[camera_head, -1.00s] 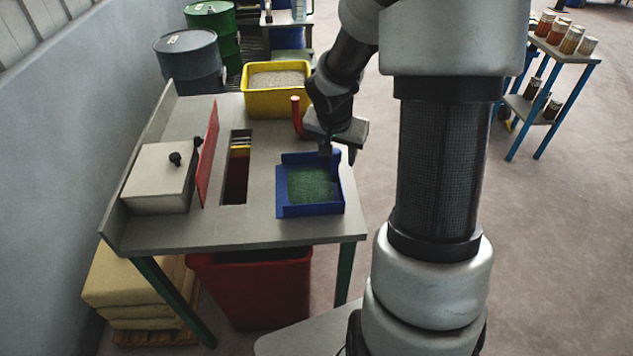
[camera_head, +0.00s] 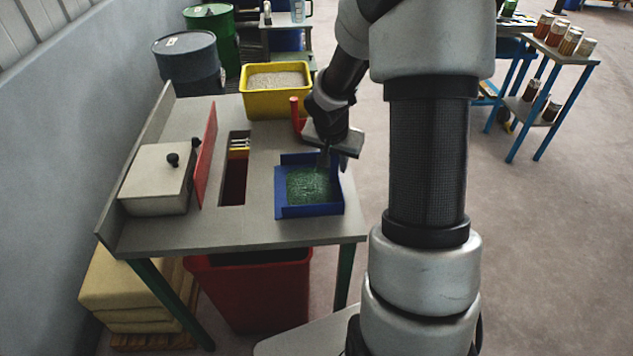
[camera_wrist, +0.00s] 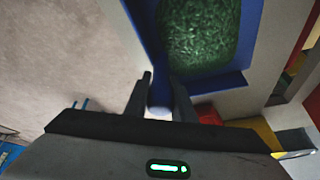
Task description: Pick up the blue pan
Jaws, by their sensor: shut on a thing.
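The blue pan (camera_head: 310,211) sits at the right front of the grey table, with green granular material inside. It also shows in the wrist view (camera_wrist: 222,82), at the top. My gripper (camera_head: 327,165) is at the pan's far side, pointing down. In the wrist view, my gripper (camera_wrist: 158,103) has its two dark fingers on either side of a blue handle-like part of the pan and is shut on it. In the head view the grip itself is too small to make out clearly. I cannot tell whether the pan is raised off the table.
A red bin (camera_head: 250,290) is below the table.

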